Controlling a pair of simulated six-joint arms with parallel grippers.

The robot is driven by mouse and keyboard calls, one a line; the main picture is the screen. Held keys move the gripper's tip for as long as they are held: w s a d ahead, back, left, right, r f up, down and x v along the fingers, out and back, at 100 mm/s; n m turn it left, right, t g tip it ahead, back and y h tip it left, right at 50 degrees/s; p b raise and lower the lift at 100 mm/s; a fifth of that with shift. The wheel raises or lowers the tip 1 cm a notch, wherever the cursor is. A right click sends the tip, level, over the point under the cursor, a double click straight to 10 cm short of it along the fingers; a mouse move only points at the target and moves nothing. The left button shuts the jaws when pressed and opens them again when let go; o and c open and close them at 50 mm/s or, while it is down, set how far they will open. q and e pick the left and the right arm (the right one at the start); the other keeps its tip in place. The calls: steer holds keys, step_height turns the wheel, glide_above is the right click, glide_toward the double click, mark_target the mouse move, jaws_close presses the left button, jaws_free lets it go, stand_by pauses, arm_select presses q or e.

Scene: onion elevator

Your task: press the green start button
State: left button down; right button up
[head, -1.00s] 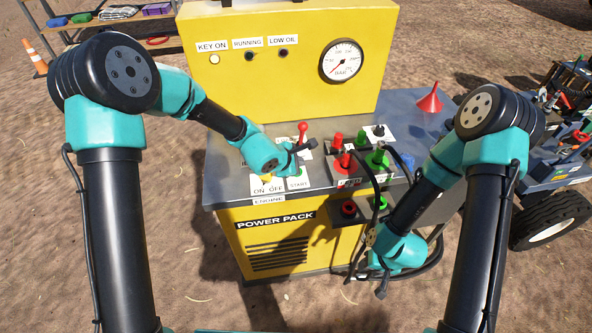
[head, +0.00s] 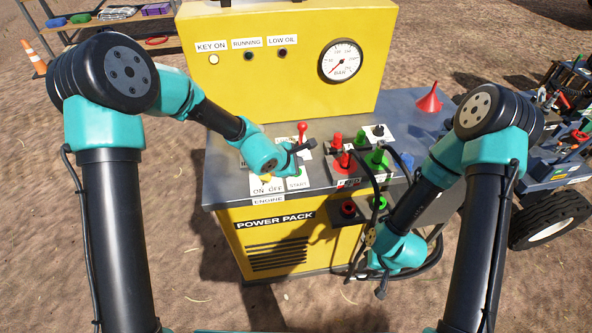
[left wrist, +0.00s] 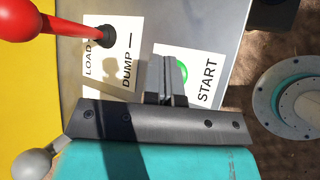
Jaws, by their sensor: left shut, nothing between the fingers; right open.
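The green start button (left wrist: 184,68) shows in the left wrist view beside the START label (left wrist: 207,80), partly hidden behind my fingers. In the head view only the START plate (head: 298,184) and a bit of green show below my gripper. My left gripper (head: 298,160) is shut and empty, over the plate. In the left wrist view its fingertips (left wrist: 167,60) are right beside the button; I cannot tell whether they touch it. My right gripper (head: 379,276) hangs low in front of the power pack, its fingers small and partly hidden in the head view.
A red-knobbed lever (head: 303,128) stands just behind my left gripper, by the LOAD/DUMP label (left wrist: 128,60). The yellow power pack (head: 270,75) has a lit KEY ON lamp (head: 213,59) and a gauge (head: 341,60). Red and green hose couplings (head: 376,158) stand to the right.

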arm_select(q)
steer(key=shift+f, duration=0.15)
stand_by(0.4)
steer(key=shift+f, duration=0.25)
steer(key=shift+f, duration=0.55)
stand_by(1.1)
steer(key=shift+r, duration=1)
stand_by(0.5)
steer(key=s+a+f+m+g, duration=0.1)
steer(key=s+a+m, duration=0.1)
steer(key=s+a, duration=0.1)
steer(key=s+a+f+m, duration=0.1)
steer(key=s+a+m, duration=0.1)
steer(key=s+a, duration=0.1)
steer(key=s+a+f+m+g, duration=0.1)
steer(key=s+a+f+m, duration=0.1)
steer(key=s+a, duration=0.2)
steer(key=shift+s+g+h, duration=0.3)
steer(key=shift+s, duration=0.5)
steer(key=s+a+f+m+g+y, duration=0.1)
steer(key=s+a+f+m, duration=0.4)
steer(key=f, duration=0.3)
steer(key=s+a+f+m+g+y, duration=0.2)
steer(key=s+a+f+m, duration=0.3)
steer(key=s+f, duration=0.3)
steer(key=shift+a+f+m, duration=0.3)
steer(key=shift+a+f, duration=0.45)
